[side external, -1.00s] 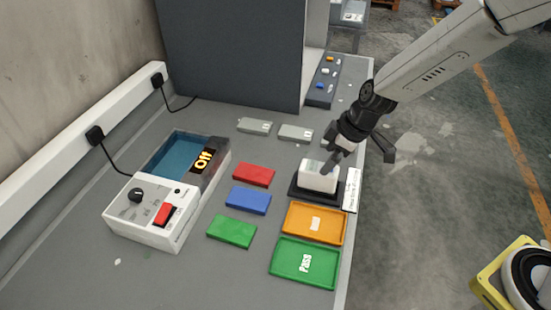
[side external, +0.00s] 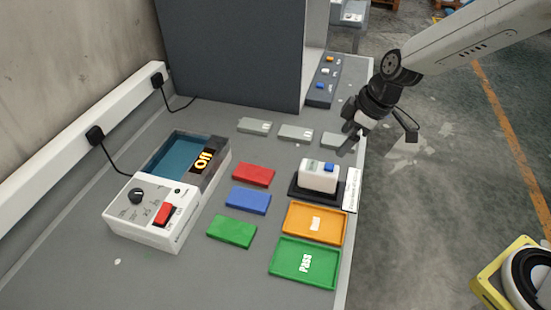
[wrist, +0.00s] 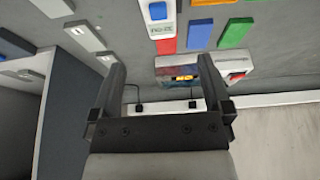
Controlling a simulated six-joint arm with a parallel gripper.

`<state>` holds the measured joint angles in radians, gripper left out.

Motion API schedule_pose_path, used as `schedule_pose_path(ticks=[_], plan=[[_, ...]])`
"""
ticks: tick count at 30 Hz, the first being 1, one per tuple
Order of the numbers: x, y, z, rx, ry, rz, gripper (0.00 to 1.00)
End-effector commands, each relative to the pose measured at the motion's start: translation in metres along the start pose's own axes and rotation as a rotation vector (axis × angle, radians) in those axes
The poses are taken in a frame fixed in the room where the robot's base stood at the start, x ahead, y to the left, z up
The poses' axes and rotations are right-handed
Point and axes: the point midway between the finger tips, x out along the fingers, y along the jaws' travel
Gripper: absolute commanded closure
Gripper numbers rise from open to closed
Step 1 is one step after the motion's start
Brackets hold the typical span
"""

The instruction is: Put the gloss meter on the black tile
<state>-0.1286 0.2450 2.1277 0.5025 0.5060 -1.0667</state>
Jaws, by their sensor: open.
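The gloss meter (side external: 318,177) is a white block with a blue button on top. It sits upright on the black tile (side external: 300,194) near the bench's right edge. In the wrist view the gloss meter (wrist: 158,19) is at the top middle, beyond my fingertips. My gripper (side external: 380,137) is open and empty, above and behind the gloss meter in the side view, apart from it. Both fingers also show in the wrist view (wrist: 162,68) with nothing between them. The tile's middle is hidden under the meter.
Orange (side external: 315,223) and green (side external: 305,262) trays lie in front of the tile. Red (side external: 254,174), blue (side external: 248,200) and green (side external: 231,231) panels lie left. Grey panels (side external: 295,132) lie behind. A white box with a display reading Off (side external: 148,222) stands further left.

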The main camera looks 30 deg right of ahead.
Motion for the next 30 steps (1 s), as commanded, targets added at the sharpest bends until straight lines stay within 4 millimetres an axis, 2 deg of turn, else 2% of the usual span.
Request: schedule_pose_path(ticks=[11, 16, 20, 30], plan=[[0.000, 0.000, 0.001, 0.005, -0.002, 0.002, 0.00], [-0.002, 0.000, 0.013, 0.057, -0.020, 0.016, 0.00], [-0.005, -0.001, 0.033, 0.146, -0.049, 0.040, 0.00], [-0.018, -0.010, 0.109, 0.498, -0.130, 0.155, 0.00]])
